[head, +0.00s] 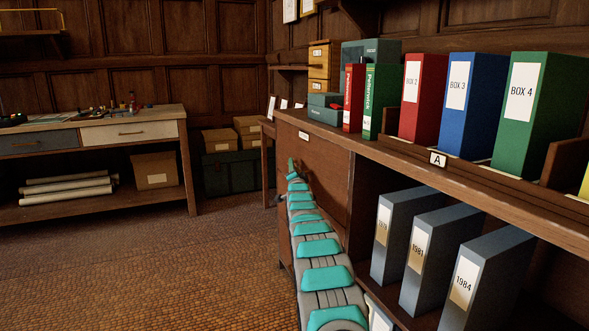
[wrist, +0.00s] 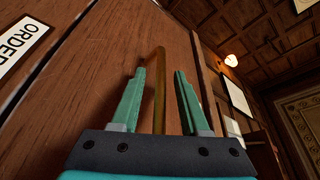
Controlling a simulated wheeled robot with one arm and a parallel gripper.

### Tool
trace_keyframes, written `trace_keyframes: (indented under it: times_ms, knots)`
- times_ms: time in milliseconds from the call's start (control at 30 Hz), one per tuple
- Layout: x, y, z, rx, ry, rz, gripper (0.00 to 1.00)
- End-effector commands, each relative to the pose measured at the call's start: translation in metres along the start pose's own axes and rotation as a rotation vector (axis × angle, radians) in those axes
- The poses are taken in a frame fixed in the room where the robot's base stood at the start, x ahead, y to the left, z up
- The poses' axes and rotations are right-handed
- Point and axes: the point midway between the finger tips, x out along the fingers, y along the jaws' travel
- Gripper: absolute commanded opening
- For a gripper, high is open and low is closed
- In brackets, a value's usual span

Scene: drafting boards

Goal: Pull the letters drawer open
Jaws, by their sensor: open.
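My gripper (wrist: 160,73) is open in the wrist view, its two green fingers on either side of a long thin brass handle (wrist: 159,56). The handle lies between the fingertips with gaps to both; no grip on it shows. The handle is against a brown wooden front (wrist: 110,60), which looks shut. No label reading letters can be read. In the head view my gripper (head: 292,165) is small beside the wooden cabinet front (head: 325,172), which has a small unreadable label (head: 303,136).
The cabinet top holds red, blue and green box files (head: 470,100); grey files (head: 425,255) stand on the shelf below. A side table with drawers (head: 90,135) stands at the left. The floor (head: 150,270) between is clear.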

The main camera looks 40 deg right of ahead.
Motion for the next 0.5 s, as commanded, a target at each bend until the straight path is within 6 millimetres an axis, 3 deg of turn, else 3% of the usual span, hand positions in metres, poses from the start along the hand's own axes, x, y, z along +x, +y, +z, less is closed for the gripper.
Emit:
trace_keyframes:
  times_ms: [133,500]
  knots:
    - [-0.0001,0.0001,0.0000,0.000,0.000,0.000,0.42]
    - [-0.0002,0.0003,0.0001,0.000,0.000,0.001,0.01]
